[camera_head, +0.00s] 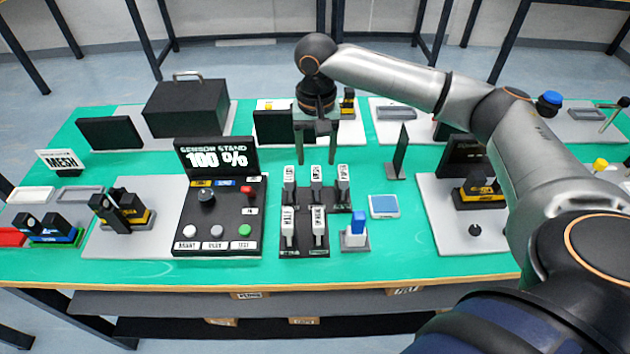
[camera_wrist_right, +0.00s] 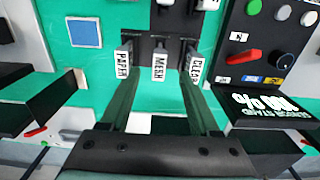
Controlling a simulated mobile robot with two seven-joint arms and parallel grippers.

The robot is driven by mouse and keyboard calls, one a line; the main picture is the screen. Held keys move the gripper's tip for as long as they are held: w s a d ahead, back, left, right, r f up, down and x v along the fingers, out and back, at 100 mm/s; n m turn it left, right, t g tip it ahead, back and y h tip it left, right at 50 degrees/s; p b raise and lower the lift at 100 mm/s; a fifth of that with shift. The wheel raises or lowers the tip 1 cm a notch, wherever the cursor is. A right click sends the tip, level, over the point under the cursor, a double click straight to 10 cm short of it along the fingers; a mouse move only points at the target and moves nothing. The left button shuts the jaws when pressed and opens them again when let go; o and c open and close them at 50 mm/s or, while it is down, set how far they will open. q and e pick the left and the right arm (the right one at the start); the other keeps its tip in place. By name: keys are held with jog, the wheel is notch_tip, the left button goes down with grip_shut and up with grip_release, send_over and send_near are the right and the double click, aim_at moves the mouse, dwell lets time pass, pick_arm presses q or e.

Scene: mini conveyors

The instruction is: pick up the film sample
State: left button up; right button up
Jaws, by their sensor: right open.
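A dark rack (camera_head: 302,250) holds several upright labelled samples in two rows. I cannot make out a label reading "film". In the right wrist view the nearest row reads paper (camera_wrist_right: 124,62), mesh (camera_wrist_right: 159,66) and clear (camera_wrist_right: 194,66). The front-row labels, on white tabs (camera_head: 288,222) in the head view, are too small to read surely. My right gripper (camera_head: 316,158) points down at the rack's back row, its jaws open. In the wrist view the fingertips (camera_wrist_right: 158,82) are spread around the mesh sample's line, with nothing seen held. My left gripper is not in view.
A sensor stand (camera_head: 215,247) reading "100 %" with knobs and buttons is left of the rack. A blue-and-white piece (camera_head: 355,232) and a blue square pad (camera_head: 384,205) are to its right. A thin dark panel (camera_head: 401,150) stands behind the pad. The green table (camera_head: 400,262) is clear at front.

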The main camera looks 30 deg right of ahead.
aim_at(316, 173)
jog(key=f, duration=0.7)
jog(key=shift+w+d+f, duration=0.15)
jog(key=shift+w+d, duration=0.15)
jog(key=shift+w, duration=0.05)
jog(key=shift+c, duration=0.4)
grip_shut()
